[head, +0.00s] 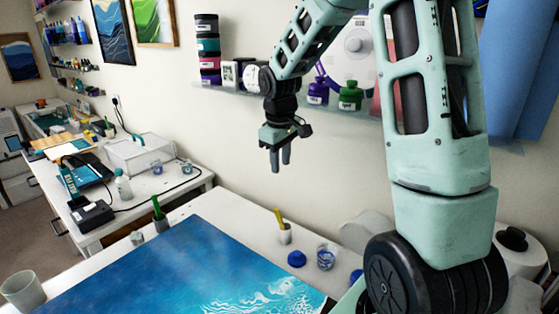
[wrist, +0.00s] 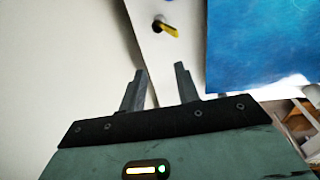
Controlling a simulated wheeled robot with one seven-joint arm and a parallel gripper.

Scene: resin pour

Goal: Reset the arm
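My gripper (head: 281,160) hangs pointing down in the head view, in the air above the white table and in front of the wall. In the wrist view my gripper (wrist: 160,85) shows two dark fingers with a gap between them. Nothing is between the fingers, so it is open and empty. My arm is raised and bent, with its upper links filling the right of the head view.
Below lies a blue resin panel (head: 150,265) on the white table. A cup with a yellow stick (head: 285,233), a blue lid (head: 297,258) and a clear cup (head: 326,256) stand along its back edge. A wall shelf (head: 235,92) with bottles is behind my gripper.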

